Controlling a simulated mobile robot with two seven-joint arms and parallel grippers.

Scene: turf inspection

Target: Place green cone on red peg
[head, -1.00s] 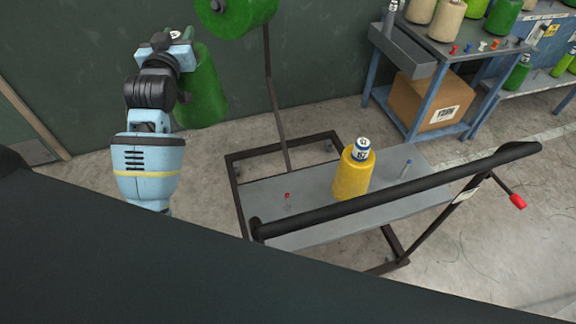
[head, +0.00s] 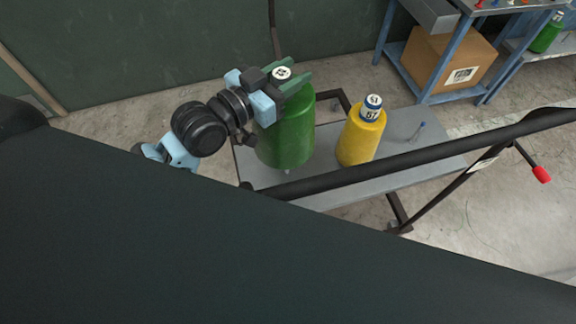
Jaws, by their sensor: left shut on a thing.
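My left gripper (head: 290,77) is shut on the green cone (head: 285,135) by its narrow top, which has a white label. The cone is upright over the left part of the grey cart platform (head: 328,140). The red peg's tip does not show; the cone hides that spot. A small pale bit shows just under the cone's lower edge, and I cannot tell if it is the peg or the cone's tube. I cannot tell whether the cone is around the peg. My right gripper is not in view.
A yellow cone (head: 361,138) stands on the platform right of the green cone. A blue-tipped peg (head: 420,130) stands farther right. The cart's black handlebar (head: 410,155) crosses in front. A cardboard box (head: 447,62) sits on a blue rack behind.

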